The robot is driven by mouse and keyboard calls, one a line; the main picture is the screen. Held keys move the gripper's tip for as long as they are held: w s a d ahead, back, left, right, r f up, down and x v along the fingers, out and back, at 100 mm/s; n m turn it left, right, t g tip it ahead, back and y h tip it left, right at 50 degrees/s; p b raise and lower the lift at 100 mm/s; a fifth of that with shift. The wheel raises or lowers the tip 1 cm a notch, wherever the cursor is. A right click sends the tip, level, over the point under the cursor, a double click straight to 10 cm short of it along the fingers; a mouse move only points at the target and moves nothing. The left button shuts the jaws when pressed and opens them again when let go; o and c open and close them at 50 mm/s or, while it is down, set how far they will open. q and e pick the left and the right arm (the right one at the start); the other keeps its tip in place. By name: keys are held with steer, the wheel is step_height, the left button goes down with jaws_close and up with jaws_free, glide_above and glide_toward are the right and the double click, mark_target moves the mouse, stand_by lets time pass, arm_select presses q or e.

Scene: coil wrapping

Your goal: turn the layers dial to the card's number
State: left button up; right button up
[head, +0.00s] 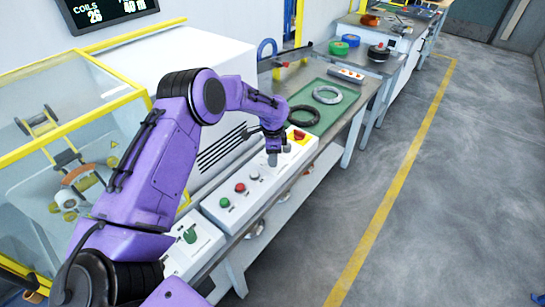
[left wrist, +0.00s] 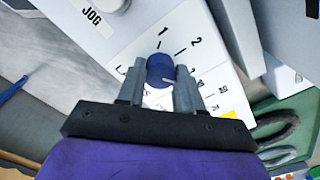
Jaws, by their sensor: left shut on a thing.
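The layers dial (left wrist: 160,70) is a dark blue knob on a white panel, seen in the left wrist view. Printed marks including 1 and 2 stand around it; others are partly hidden. A pale line shows on the knob, but I cannot tell which number it points to. My left gripper (left wrist: 160,90) is shut on the dial, one grey finger on each side. In the head view my left gripper (head: 272,155) reaches down onto the control panel (head: 252,195) and hides the dial. I cannot make out the card. My right gripper is not in view.
Green and red buttons (head: 239,187) and a green switch (head: 190,236) sit on the panels nearer me. Coils lie on a green mat (head: 318,98). A screen (head: 105,10) hangs at top left.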

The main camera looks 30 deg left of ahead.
arm_select(q)
steer(key=shift+m, duration=0.6)
steer(key=o, duration=1)
steer(key=shift+o, duration=0.2)
steer(key=shift+w+r, duration=0.1)
steer(key=shift+r, duration=0.25)
step_height(320, 180, up, 10)
steer(key=b, duration=0.2)
steer(key=shift+f, duration=0.15)
